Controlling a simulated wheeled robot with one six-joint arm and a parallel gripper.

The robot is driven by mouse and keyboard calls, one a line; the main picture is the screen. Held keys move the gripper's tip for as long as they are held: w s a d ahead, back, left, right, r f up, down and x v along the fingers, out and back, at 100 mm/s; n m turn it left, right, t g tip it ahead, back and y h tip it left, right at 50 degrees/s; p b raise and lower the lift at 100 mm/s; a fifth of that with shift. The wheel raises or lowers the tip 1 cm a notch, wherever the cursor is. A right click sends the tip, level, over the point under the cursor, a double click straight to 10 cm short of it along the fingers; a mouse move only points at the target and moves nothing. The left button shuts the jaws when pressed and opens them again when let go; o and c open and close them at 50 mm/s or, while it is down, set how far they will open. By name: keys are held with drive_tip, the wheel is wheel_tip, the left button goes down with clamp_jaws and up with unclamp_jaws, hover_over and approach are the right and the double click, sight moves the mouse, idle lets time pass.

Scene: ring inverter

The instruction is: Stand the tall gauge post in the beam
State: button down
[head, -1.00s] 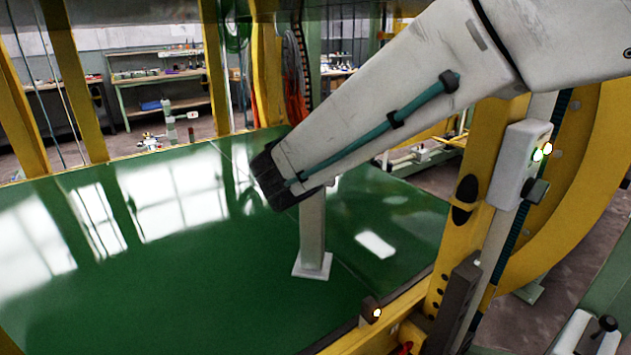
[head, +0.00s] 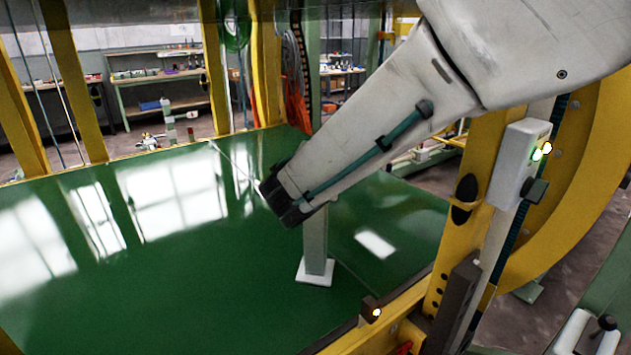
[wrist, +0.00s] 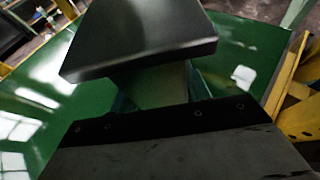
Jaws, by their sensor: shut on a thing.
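The tall gauge post (head: 315,240) is a grey square column with a pale square foot (head: 315,272). It stands about upright over the green table, right of the middle in the head view. I cannot tell whether the foot touches the table. My gripper (head: 285,195), dark at the arm's end, is shut on the post's upper part; the fingers are mostly hidden. In the wrist view a dark square plate (wrist: 140,40) covers the middle, with a short piece of the column (wrist: 150,85) below it. I cannot make out a beam for certain.
The glossy green table (head: 150,290) is bare around the post, with window reflections and a thin pale line. A small brown box with a lit lamp (head: 371,308) sits on the yellow front rail. Yellow uprights and a yellow arch (head: 590,190) stand around the table.

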drive_tip(key=c, duration=0.7)
unclamp_jaws()
drive_tip(key=shift+f, duration=0.15)
drive_tip(key=v, duration=1.2)
drive_tip(key=shift+r, duration=0.25)
